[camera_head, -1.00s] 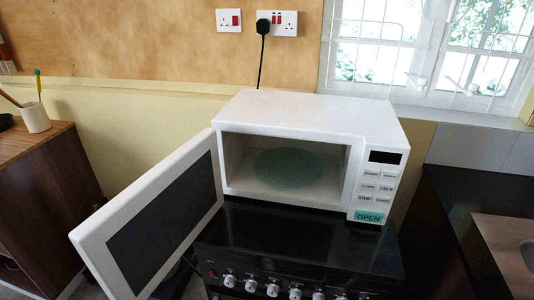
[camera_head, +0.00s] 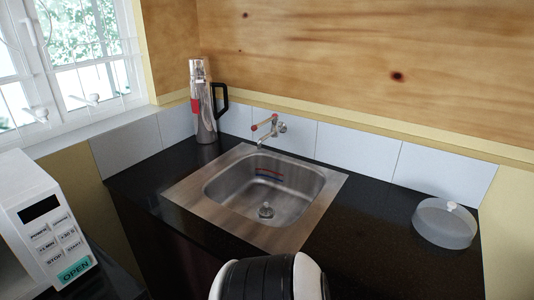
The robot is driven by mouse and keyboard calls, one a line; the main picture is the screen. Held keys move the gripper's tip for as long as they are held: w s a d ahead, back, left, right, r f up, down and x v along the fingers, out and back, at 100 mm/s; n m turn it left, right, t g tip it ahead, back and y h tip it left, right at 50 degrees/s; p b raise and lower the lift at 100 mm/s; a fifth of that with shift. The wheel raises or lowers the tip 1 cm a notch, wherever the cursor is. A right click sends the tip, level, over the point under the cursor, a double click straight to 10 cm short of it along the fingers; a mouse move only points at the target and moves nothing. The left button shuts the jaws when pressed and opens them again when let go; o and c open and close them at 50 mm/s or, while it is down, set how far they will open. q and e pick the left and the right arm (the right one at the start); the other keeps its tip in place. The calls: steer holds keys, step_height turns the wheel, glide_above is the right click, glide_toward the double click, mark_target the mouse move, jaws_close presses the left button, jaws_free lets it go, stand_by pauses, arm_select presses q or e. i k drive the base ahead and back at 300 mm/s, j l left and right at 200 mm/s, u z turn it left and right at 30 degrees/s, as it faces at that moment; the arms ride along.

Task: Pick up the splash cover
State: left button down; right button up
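A round, translucent grey splash cover with a small white knob on top (camera_head: 444,224) sits on the black counter at the right, to the right of the sink. It looks upright, with its open side down. No gripper shows in the head view. A black and white rounded part at the bottom centre is likely my own arm; its gripper is out of frame.
A steel sink (camera_head: 215,213) with a wall tap (camera_head: 268,127) is set in the black counter (camera_head: 362,236). A metal flask (camera_head: 203,110) with a black handle stands at the back left corner. The microwave (camera_head: 43,222) is at the left edge. Counter around the cover is clear.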

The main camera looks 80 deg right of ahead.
mark_target(445, 224)
steer(key=z, duration=1.45)
steer(key=k+l+z, duration=0.1)
steer(key=z, duration=1.35)
steer(key=l+z, duration=0.1)
steer(key=z, duration=0.9)
